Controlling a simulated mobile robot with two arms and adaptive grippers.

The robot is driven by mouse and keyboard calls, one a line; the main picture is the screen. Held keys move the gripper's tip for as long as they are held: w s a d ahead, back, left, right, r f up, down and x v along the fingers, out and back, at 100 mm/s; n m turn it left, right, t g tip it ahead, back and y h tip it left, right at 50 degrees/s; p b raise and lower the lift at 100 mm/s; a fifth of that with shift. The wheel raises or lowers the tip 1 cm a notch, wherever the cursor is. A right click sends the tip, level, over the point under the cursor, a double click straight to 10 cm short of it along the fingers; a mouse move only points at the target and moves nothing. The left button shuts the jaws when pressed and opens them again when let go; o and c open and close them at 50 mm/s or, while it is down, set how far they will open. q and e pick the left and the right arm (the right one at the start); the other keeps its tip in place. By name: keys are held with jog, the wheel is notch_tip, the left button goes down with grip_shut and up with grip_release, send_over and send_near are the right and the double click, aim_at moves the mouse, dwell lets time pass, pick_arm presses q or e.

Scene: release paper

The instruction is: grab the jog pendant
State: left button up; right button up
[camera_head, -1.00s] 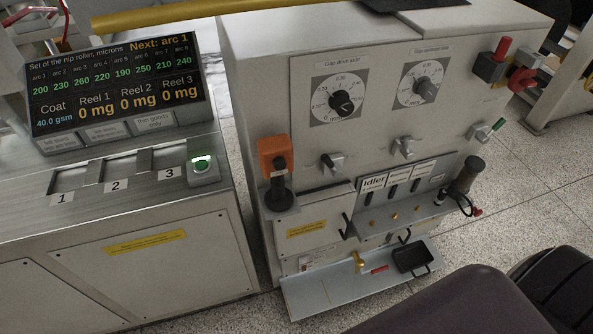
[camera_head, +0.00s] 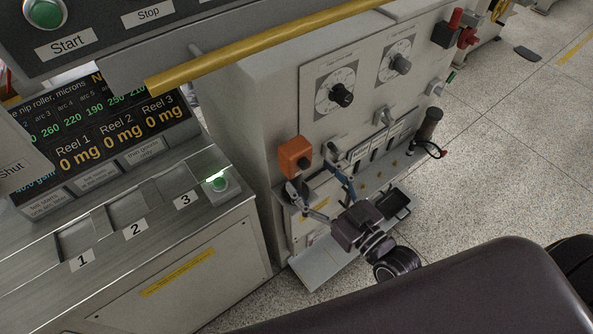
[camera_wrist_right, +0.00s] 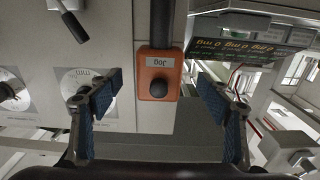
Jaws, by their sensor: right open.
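The jog pendant (camera_head: 295,155) is an orange box with a black knob, at the front left corner of the grey cabinet. The right wrist view shows it upside down (camera_wrist_right: 143,90), with a "Jog" label and a dark shaft running from its top edge in the picture. My right gripper (camera_head: 312,172) is open in front of the pendant. In the wrist view its two blue-padded fingers (camera_wrist_right: 160,85) stand on either side of the pendant, with a gap on both sides. I see no contact. My left gripper is not in view.
A yellow rail (camera_head: 265,40) crosses above the cabinet. A console with a green-lit button (camera_head: 219,183) stands at the left. A shelf with a black tray (camera_head: 393,203) and an upright dark cylinder (camera_head: 430,122) lie to the right. Open speckled floor (camera_head: 500,170) is at right.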

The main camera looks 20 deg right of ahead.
aim_at(297, 161)
jog(key=p+x, duration=0.2)
jog(key=x, duration=0.4)
jog(key=shift+w+r, duration=0.1)
jog(key=shift+r, duration=0.05)
jog(key=shift+w, duration=0.35)
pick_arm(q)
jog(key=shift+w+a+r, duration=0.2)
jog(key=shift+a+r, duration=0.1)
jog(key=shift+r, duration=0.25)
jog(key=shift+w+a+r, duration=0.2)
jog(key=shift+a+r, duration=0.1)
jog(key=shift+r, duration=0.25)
pick_arm(e)
jog(key=shift+a, duration=0.1)
jog(key=c, duration=1)
grip_shut()
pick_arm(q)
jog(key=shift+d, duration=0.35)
